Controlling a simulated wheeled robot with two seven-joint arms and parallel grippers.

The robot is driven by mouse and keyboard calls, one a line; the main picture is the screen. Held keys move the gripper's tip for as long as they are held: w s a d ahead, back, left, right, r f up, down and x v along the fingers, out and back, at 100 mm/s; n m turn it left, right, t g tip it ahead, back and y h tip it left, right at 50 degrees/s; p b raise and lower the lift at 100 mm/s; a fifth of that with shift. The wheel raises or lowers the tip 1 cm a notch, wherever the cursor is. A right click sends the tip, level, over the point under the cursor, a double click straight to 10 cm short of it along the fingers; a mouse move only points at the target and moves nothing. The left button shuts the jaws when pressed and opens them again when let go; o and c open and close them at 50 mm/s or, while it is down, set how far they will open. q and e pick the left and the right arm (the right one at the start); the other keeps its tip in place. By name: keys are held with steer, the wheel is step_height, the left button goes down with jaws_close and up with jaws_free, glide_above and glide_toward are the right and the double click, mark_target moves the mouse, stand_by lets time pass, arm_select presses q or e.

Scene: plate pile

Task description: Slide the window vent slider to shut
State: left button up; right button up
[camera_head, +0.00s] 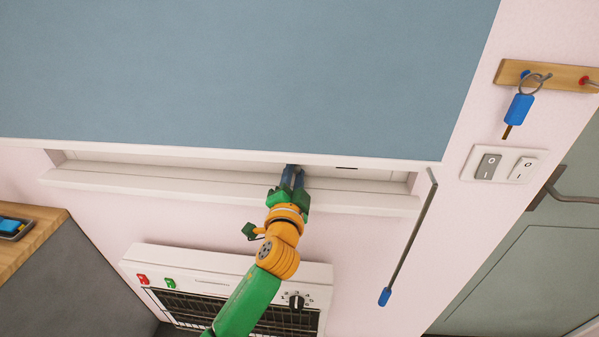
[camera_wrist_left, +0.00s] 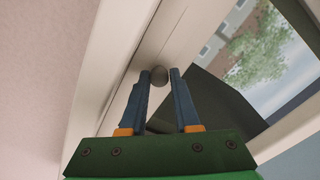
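The vent slider's knob (camera_wrist_left: 159,75), small, grey and round, sits on the white window frame in the left wrist view. My left gripper (camera_wrist_left: 161,73) has its two blue fingers apart, with the knob between the fingertips. I cannot tell whether the fingers touch it. In the head view my left gripper (camera_head: 292,176) reaches up to the window recess, under the lower edge of the blue blind (camera_head: 250,75). The blind and the fingers hide the slider there. A short dark slot (camera_head: 346,168) shows on the frame to the right of the gripper. My right gripper is not in view.
A white sill (camera_head: 110,180) runs under the window. A white radiator or heater (camera_head: 200,262) with a dial is below my left arm. A grey rod (camera_head: 412,240) with a blue end hangs at the right. A switch plate (camera_head: 504,164) and a key rack (camera_head: 560,74) are farther right.

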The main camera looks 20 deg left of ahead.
arm_select(q)
steer(key=o, duration=0.4)
steer(key=shift+a, duration=0.1)
steer(key=shift+c, duration=0.2)
steer(key=shift+a, duration=0.15)
steer(key=shift+s, duration=0.1)
steer(key=b+v, duration=0.1)
steer(key=v, duration=0.6)
steer(key=shift+b, duration=0.3)
